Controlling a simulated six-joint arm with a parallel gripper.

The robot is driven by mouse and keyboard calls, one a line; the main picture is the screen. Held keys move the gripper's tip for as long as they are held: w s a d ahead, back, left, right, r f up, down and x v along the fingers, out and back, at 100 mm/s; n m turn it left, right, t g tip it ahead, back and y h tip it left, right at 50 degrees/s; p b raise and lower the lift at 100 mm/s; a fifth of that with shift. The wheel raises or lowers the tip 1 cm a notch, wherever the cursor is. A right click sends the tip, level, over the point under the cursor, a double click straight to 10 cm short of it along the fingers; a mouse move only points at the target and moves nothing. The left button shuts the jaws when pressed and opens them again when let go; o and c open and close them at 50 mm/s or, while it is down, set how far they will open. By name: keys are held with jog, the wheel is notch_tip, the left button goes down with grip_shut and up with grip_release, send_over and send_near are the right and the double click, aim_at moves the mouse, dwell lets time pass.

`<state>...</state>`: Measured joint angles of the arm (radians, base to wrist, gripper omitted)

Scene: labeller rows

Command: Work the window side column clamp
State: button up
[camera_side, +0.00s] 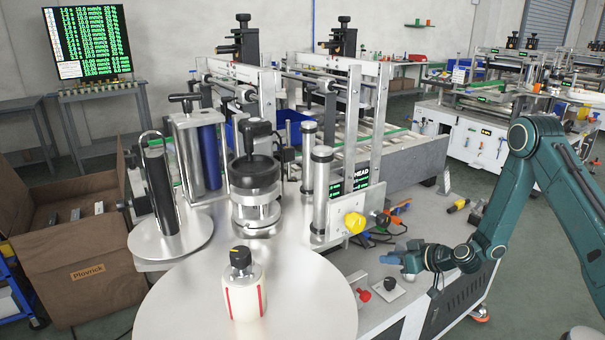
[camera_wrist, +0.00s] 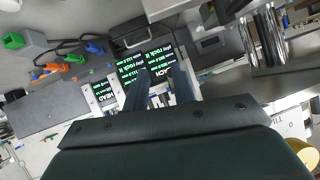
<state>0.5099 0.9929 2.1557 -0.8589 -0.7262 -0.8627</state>
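My gripper (camera_side: 398,259) is low beside the machine's right side, pointing left, above the bench top and apart from the knobs. In the wrist view its two dark fingers (camera_wrist: 163,74) stand apart with nothing between them. A yellow knob (camera_side: 354,223) sits on the upright plate near the columns; a yellow round part (camera_wrist: 302,154) shows at the wrist view's lower right. A dark knob with an orange part (camera_side: 381,218) sits beside it. Steel columns (camera_side: 320,190) stand left of the plate. I cannot tell which knob is the window side column clamp.
A red knob (camera_side: 363,295) and a small plate with a dark knob (camera_side: 390,285) lie near the bench's front edge. A round steel table (camera_side: 190,300) bears a white container with a black cap (camera_side: 243,290). Green-text displays (camera_wrist: 145,62) are ahead of the fingers.

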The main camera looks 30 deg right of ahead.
jog(key=w+a, duration=0.1)
jog(key=w, duration=0.7)
jog(key=w+a, duration=0.1)
jog(key=w, duration=0.3)
jog(key=shift+w+a+f, duration=0.2)
jog(key=shift+w+a, duration=0.1)
jog(key=shift+a, duration=0.05)
jog(key=t, duration=0.2)
send_near(358, 238)
jog(key=d, duration=0.2)
jog(key=shift+s+d+f+n+g, duration=0.2)
jog(key=shift+s+f+g, duration=0.2)
jog(key=shift+s+g, duration=0.3)
jog(key=shift+s+d+f+n+g, duration=0.25)
jog(key=shift+s+f+g, duration=0.2)
jog(key=shift+s, duration=0.45)
jog(key=shift+s+d+f+n+g, duration=0.2)
jog(key=shift+s+f+g, duration=0.15)
jog(key=shift+s+g, duration=0.35)
